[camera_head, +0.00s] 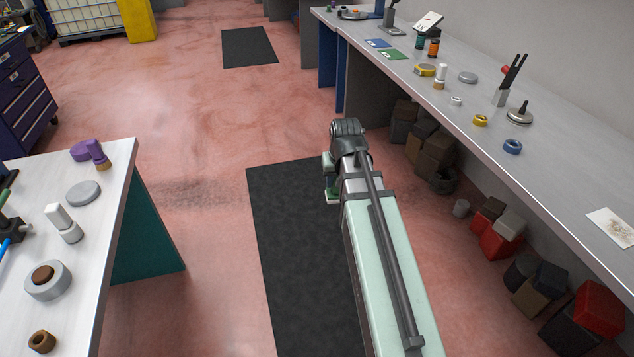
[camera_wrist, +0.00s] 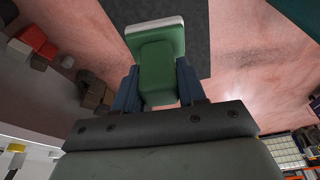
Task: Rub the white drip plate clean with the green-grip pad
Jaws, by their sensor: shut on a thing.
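The white drip plate (camera_head: 614,227) lies flat on the grey bench at the right edge of the head view, with brownish specks across its middle. My gripper (camera_wrist: 159,86) is shut on the green-grip pad (camera_wrist: 158,66), its dark blue fingers on either side of the green grip. The pad's pale edge shows at the far end of the grip. In the head view my arm hides most of the gripper, and only a little of the pad (camera_head: 332,196) shows. The gripper is over the floor between the two benches, well left of the plate and apart from it.
The grey bench (camera_head: 560,185) holds several small items, including a blue ring (camera_head: 512,146) and a tool holder (camera_head: 501,97). Dark and red boxes (camera_head: 497,241) sit beneath it. A white table (camera_head: 100,235) with brushes and discs stands left. The bench around the plate is clear.

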